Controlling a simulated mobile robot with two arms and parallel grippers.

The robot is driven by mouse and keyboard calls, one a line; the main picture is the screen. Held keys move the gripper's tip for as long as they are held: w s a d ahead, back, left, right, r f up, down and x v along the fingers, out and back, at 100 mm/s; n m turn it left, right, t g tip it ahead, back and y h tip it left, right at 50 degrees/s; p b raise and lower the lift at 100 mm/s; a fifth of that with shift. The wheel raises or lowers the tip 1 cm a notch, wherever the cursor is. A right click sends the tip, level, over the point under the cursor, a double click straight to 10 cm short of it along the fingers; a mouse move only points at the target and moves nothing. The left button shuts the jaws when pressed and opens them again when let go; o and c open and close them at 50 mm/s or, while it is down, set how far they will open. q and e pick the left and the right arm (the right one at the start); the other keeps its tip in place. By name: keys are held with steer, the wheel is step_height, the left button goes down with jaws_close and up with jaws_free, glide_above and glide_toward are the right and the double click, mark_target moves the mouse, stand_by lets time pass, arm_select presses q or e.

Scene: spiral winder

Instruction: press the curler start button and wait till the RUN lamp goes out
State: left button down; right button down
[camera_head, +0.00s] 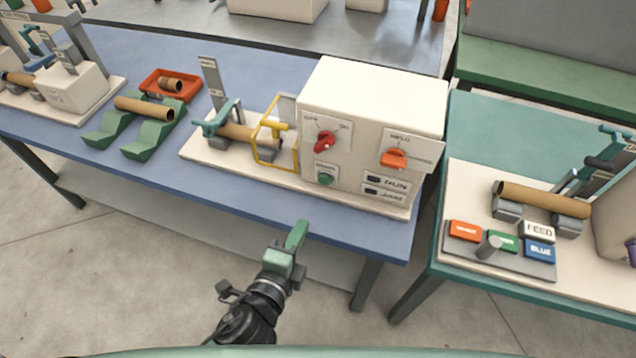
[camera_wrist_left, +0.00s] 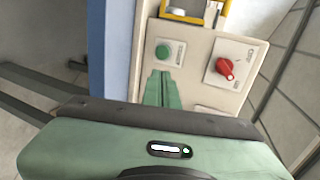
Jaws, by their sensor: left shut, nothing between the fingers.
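The curler is a cream box (camera_head: 375,95) on a pale base plate on the blue table. Its round green start button (camera_head: 325,179) is low on the front panel, and it also shows in the left wrist view (camera_wrist_left: 162,51). The RUN lamp (camera_head: 374,180) is a small dark window beside its label and looks unlit. My left gripper (camera_head: 299,228) is shut and empty, in front of the table's front edge and below the button. In the left wrist view its green fingertips (camera_wrist_left: 162,78) point toward the button, apparently short of it.
A red knob (camera_head: 325,141) and an orange switch (camera_head: 394,158) sit above the button. A yellow guard frame (camera_head: 268,145) stands to the left, by a brown tube (camera_head: 236,131). A second lamp window (camera_head: 371,190) is below RUN. A teal table (camera_head: 510,120) stands to the right.

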mark_target(324, 180)
arm_select(q)
steer(key=p+x, duration=0.1)
steer(key=x, duration=0.3)
steer(key=p+x, duration=0.1)
steer(key=x, duration=0.4)
steer(key=r+p+x, duration=0.1)
steer(key=x, duration=0.4)
steer(key=shift+w, duration=0.15)
